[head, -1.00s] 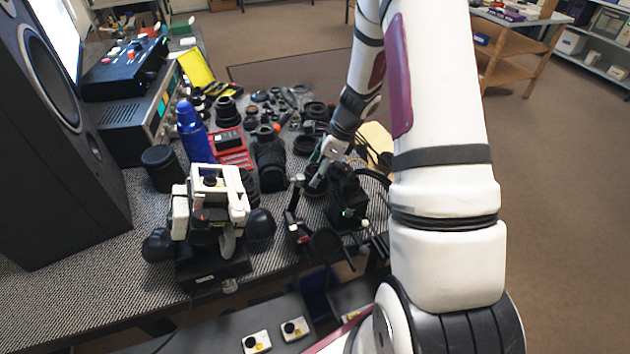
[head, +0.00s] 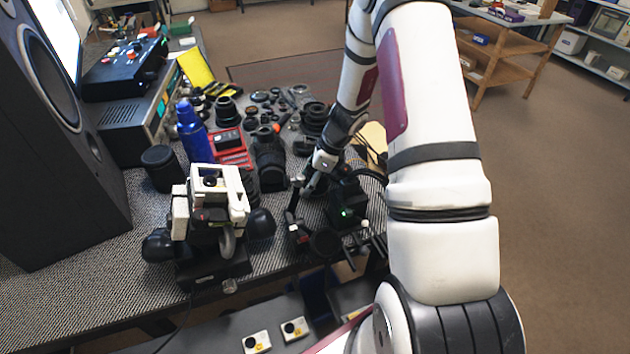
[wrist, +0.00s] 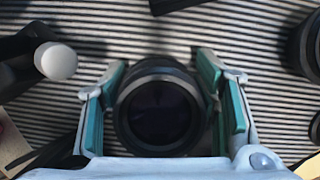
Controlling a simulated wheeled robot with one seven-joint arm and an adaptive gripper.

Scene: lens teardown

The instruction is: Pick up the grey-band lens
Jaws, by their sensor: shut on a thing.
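In the wrist view a dark round lens (wrist: 160,112) with a greyish rim sits between the two teal-padded fingers of my gripper (wrist: 162,95). The fingers are shut on its sides, and the striped cloth of the bench shows behind it. In the head view my gripper (head: 314,185) is low over the bench, beside a small black device with a green light. The lens in the grip is hidden or too small to tell there. I cannot tell whether the lens still touches the cloth.
A black device with a green light (head: 346,210) stands close on the right of my gripper. A large black lens (head: 268,160) and several lens parts lie to the left and behind. A white-topped instrument (head: 212,195) stands front left. A black cylinder (wrist: 305,45) shows at the wrist view's right edge.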

